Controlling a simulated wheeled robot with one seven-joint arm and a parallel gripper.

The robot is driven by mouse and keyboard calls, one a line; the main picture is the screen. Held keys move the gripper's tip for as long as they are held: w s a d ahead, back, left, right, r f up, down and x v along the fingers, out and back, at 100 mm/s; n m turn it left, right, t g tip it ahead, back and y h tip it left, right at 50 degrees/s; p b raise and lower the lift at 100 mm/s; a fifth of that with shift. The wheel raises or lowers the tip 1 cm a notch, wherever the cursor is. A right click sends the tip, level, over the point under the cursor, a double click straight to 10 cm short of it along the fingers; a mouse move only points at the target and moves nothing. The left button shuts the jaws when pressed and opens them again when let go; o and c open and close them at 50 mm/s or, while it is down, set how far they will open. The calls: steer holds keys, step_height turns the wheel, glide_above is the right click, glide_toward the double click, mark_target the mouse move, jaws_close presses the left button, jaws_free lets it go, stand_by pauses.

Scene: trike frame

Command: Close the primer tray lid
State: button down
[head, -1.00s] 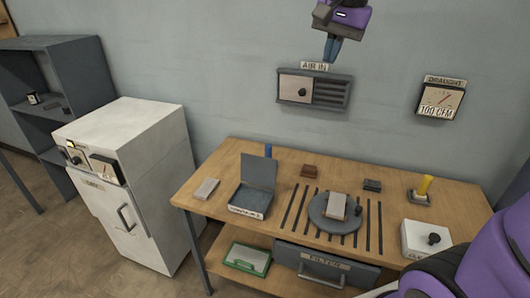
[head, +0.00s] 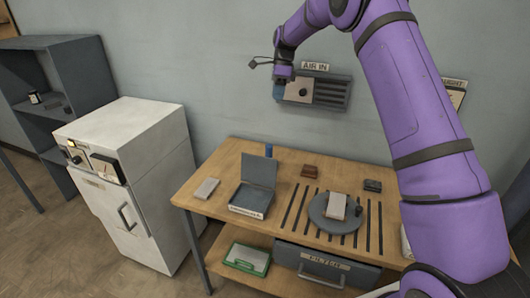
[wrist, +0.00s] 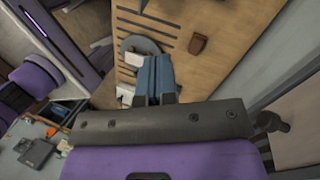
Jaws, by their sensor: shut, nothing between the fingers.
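The primer tray (head: 247,209) is a small dark grey box with a pale label on its front, on the left part of the wooden bench. Its lid (head: 259,172) stands open, upright at the tray's back edge. My gripper (head: 279,92) is above and behind the tray, in front of the left part of the air-in panel. Its blue fingers are together and empty, apart from the lid. The fingers also show in the wrist view (wrist: 155,76), over the bench. I cannot make out the tray in the wrist view.
A blue cylinder (head: 269,150) stands behind the lid, and a pale block (head: 207,188) lies left of the tray. A round plate (head: 322,217) with a block sits to the right. The white cabinet (head: 130,190) stands left of the bench.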

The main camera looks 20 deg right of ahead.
mark_target(260, 168)
steer(key=w+f+m+g, duration=0.2)
steer(key=w+f+m, duration=0.25)
steer(key=f, duration=0.85)
steer(key=shift+y, duration=0.3)
steer(key=x, duration=0.6)
steer(key=w+x, duration=0.1)
steer(key=x, duration=0.3)
steer(key=shift+a+f, duration=0.1)
steer(key=shift+f, duration=0.15)
steer(key=shift+s+a+r, duration=0.1)
steer(key=shift+s+a, duration=0.5)
steer(key=shift+s, duration=0.2)
steer(key=shift+s+a+r, duration=0.1)
steer(key=shift+s+a, duration=0.55)
steer(key=shift+s, duration=0.2)
steer(key=shift+s+a+r, duration=0.1)
steer(key=shift+r, duration=0.05)
